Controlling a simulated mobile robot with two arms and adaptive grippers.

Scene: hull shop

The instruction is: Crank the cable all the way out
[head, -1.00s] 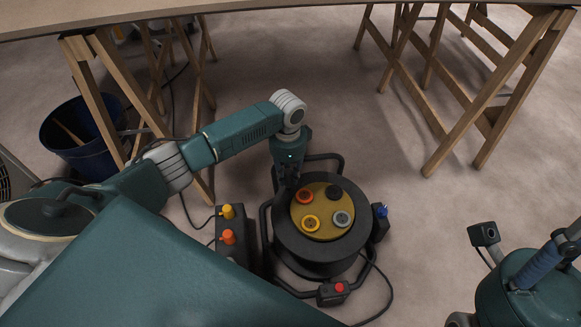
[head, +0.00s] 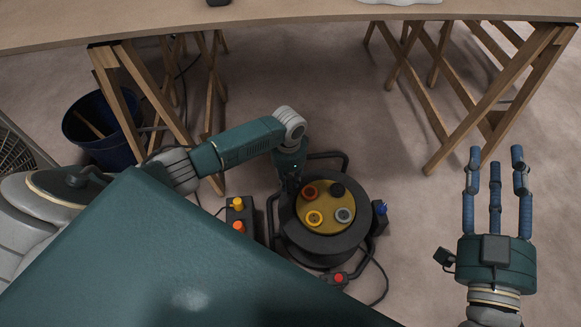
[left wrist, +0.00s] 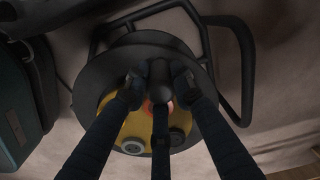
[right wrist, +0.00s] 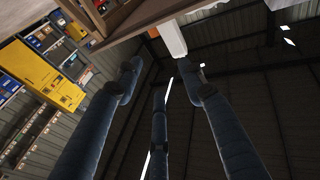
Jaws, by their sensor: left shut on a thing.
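A black cable reel (head: 322,245) with a yellow face (head: 328,215) sits on the floor in a black tube frame. A dark cable (head: 387,285) curves over the floor at its right. My left gripper (head: 290,184) reaches down to the upper left part of the reel's face. In the left wrist view its fingers close around a black crank knob (left wrist: 158,88); they partly hide the face. My right gripper (head: 497,180) is raised at the right, empty, its fingers apart and pointing up; they also show in the right wrist view (right wrist: 160,85).
A black box with orange and yellow knobs (head: 238,227) stands left of the reel. A workbench (head: 290,24) on wooden trestles crosses the back. A blue bucket (head: 100,135) stands under it at the left.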

